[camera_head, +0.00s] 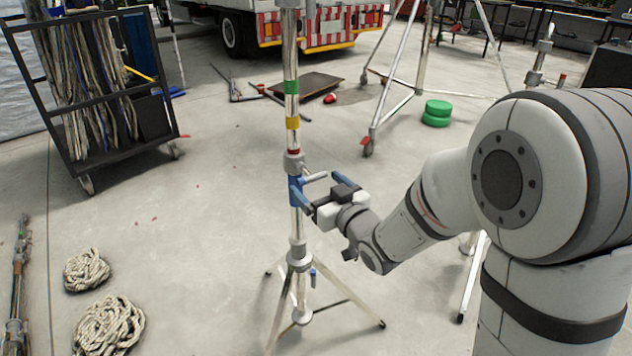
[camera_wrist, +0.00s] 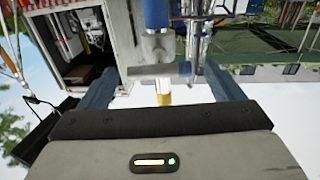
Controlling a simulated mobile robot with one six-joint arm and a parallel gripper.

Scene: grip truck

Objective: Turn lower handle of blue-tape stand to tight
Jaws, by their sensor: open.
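The silver stand (camera_head: 293,226) rises upright in the head view, with green, yellow and red bands on its pole. A blue section (camera_head: 295,185) shows beside my gripper; it also shows at the top of the wrist view (camera_wrist: 157,12), beside a grey collar (camera_wrist: 160,45). A pale bar handle (camera_head: 315,177) sticks out at this height. In the wrist view the grey bar handle (camera_wrist: 160,70) lies crosswise between my fingers. My gripper (camera_head: 314,187) is open around it, with a visible gap on each side. Exact contact is hidden in the head view.
Tripod legs (camera_head: 352,306) spread below, under a lower collar (camera_head: 298,258). Rope coils (camera_head: 108,325) lie at lower left, and a rope cart (camera_head: 105,90) stands at upper left. Another stand (camera_head: 392,75) and a green stack (camera_head: 437,112) are behind.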

